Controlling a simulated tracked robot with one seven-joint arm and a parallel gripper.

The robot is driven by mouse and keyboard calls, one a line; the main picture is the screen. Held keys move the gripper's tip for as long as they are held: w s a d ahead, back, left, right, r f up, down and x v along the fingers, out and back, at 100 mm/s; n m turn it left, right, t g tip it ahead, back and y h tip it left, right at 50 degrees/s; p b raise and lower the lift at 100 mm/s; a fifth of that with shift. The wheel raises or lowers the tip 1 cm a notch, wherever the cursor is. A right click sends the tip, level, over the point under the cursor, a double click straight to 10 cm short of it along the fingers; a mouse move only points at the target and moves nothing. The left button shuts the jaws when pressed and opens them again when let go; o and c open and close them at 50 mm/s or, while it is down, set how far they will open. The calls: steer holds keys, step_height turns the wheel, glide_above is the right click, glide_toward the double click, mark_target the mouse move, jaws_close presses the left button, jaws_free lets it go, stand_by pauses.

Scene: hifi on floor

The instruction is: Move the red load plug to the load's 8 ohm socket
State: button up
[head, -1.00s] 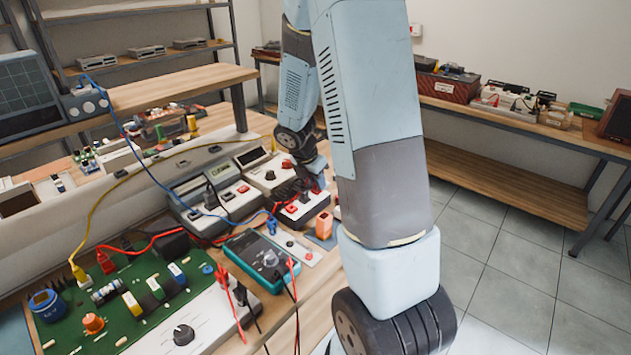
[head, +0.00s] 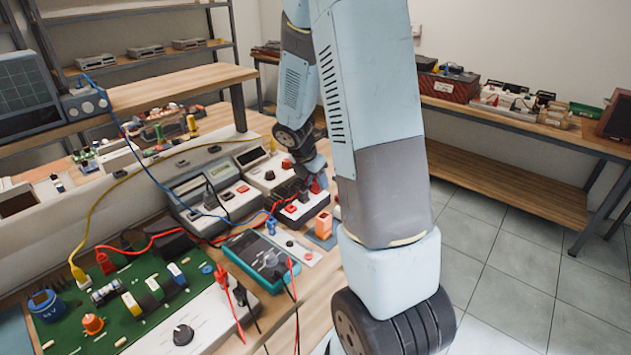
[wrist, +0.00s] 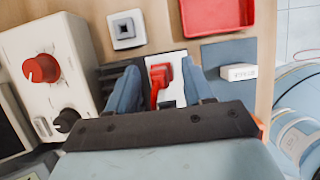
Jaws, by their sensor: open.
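In the wrist view a red plug (wrist: 160,78) sits upright on a white panel (wrist: 178,60), with a red part running down from it toward my gripper. My gripper (wrist: 160,85) is open, with one blue finger on each side of the plug and a gap on both sides. In the head view my gripper (head: 314,172) is low over the bench's far right part, partly hidden by my arm. I cannot read any socket label, so I cannot tell which socket is the 8 ohm one.
A white box with a red knob (wrist: 41,68) stands close on the left. A grey square socket piece (wrist: 125,30), a red tray (wrist: 217,14) and a blue mat with a white block (wrist: 238,72) lie around. Yellow, blue and red leads cross the bench around the green board (head: 130,310).

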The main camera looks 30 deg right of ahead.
steer(key=d+v, duration=0.1)
steer(key=v, duration=1.7)
steer(key=shift+w+d+r, duration=0.3)
stand_by(2.1)
